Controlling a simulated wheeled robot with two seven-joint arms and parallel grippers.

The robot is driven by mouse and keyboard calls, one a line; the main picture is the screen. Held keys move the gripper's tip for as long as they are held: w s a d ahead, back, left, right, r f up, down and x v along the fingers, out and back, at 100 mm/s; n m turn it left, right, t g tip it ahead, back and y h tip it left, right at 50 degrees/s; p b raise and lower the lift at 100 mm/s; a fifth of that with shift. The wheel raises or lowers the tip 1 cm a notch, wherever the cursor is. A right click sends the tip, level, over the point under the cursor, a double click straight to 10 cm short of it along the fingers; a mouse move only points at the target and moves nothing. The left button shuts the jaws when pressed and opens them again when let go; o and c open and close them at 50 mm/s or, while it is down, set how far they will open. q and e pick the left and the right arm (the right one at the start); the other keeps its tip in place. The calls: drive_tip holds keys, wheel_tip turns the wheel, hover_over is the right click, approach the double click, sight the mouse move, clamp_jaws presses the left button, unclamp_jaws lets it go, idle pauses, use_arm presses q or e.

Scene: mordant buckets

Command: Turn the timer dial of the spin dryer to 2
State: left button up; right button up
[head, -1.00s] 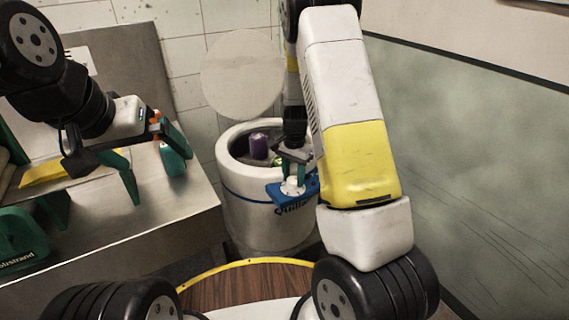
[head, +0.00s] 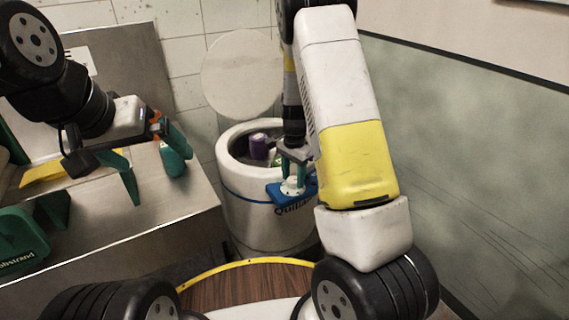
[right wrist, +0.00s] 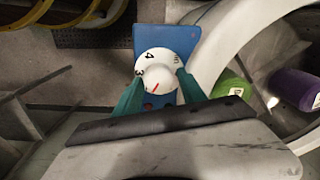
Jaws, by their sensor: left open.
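The spin dryer (head: 262,222) is a white drum with a blue band, standing open at the centre of the head view. Its blue control panel (head: 279,192) sticks out at the front rim. The white timer dial (head: 292,188) sits on it. In the right wrist view the dial (right wrist: 158,62) shows a 4 near the top, other numerals partly covered, and a red line on its knob. My right gripper (right wrist: 158,83) has its green fingers against both sides of the knob; it also shows in the head view (head: 294,177). My left gripper (head: 155,172) is open and empty above the counter.
The dryer's round lid (head: 243,73) stands raised behind it. A purple item (head: 259,146) and a green item (right wrist: 232,86) lie inside the drum. A metal counter (head: 180,212) on the left holds a green bottle (head: 173,160) and a dark green container (head: 22,238).

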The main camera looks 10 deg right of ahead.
wheel_tip(320, 180, up, 8)
drive_tip(key=shift+f, duration=0.2)
drive_tip(key=shift+r, duration=0.1)
idle(0.3)
drive_tip(key=shift+s+r, duration=0.1)
drive_tip(key=shift+r, duration=0.25)
wheel_tip(320, 180, up, 7)
drive_tip(key=n+t+y, duration=0.1)
drive_tip(key=n, duration=0.1)
hover_over(293, 179)
drive_tip(key=s, duration=0.4)
drive_tip(key=s+a+r+n+t+y, duration=0.2)
drive_tip(key=s+r+n, duration=0.2)
drive_tip(key=s+r, duration=0.35)
drive_tip(key=s+r+n+t, duration=0.3)
drive_tip(key=s+r+n, duration=0.2)
drive_tip(key=s, duration=0.8)
drive_tip(key=shift+r+n+h, duration=0.3)
drive_tip(key=shift+r+h, duration=0.1)
drive_tip(key=shift+r, duration=0.3)
